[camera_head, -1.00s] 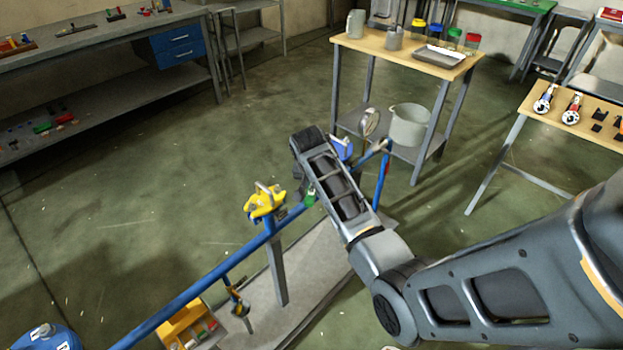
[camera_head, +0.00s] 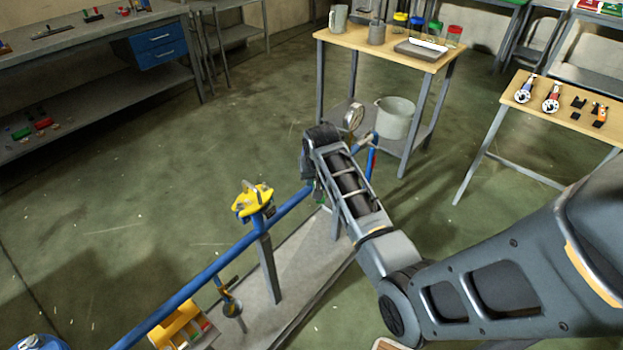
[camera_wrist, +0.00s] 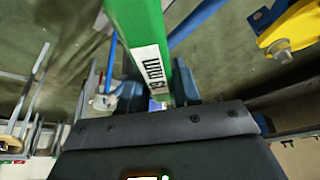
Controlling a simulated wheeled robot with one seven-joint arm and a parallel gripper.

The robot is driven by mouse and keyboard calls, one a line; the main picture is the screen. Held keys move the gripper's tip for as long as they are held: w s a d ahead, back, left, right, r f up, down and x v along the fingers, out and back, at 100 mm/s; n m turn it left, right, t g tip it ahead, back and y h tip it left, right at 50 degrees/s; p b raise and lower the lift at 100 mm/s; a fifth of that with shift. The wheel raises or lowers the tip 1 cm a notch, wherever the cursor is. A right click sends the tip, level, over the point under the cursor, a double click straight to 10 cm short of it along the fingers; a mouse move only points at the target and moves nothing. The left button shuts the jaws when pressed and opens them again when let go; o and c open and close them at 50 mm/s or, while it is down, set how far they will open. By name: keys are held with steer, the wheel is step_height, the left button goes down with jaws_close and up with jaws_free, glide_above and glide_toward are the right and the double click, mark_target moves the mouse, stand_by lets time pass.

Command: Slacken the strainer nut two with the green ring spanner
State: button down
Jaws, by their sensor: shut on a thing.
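The green ring spanner (camera_wrist: 148,50) is in the wrist view, its flat green shaft with a white size label running up and out of the top of the frame. My gripper (camera_wrist: 155,92) is shut on it, with a blue finger on each side. The ring end is out of frame. In the head view my arm's wrist end (camera_head: 322,140) hangs over the blue pipe (camera_head: 215,265), and only a small bit of green (camera_head: 319,196) shows below it. Strainer nut two cannot be made out; my arm covers that stretch of pipe.
A yellow fitting (camera_head: 252,199) sits on the pipe, left of my arm; its bolt also shows in the wrist view (camera_wrist: 281,50). A yellow bin (camera_head: 178,326) is at lower left. Open floor lies left.

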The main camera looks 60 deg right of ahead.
steer(key=shift+s+d+n+t, duration=0.3)
steer(key=shift+s+d+n, duration=0.2)
steer(key=shift+s+n, duration=0.25)
steer(key=shift+w, duration=0.1)
steer(key=shift+s+d+n+t+y, duration=0.3)
steer(key=shift+s+d+n+y, duration=0.2)
steer(key=shift+s+d+n, duration=0.6)
steer(key=shift+w, duration=0.1)
steer(key=shift+s+d+n+y, duration=0.25)
steer(key=shift+s+d+n, duration=0.15)
steer(key=shift+d+n, duration=0.25)
steer(key=shift+s+d+n+y, duration=0.25)
steer(key=shift+s+d+n, duration=0.1)
steer(key=shift+d+n, duration=0.25)
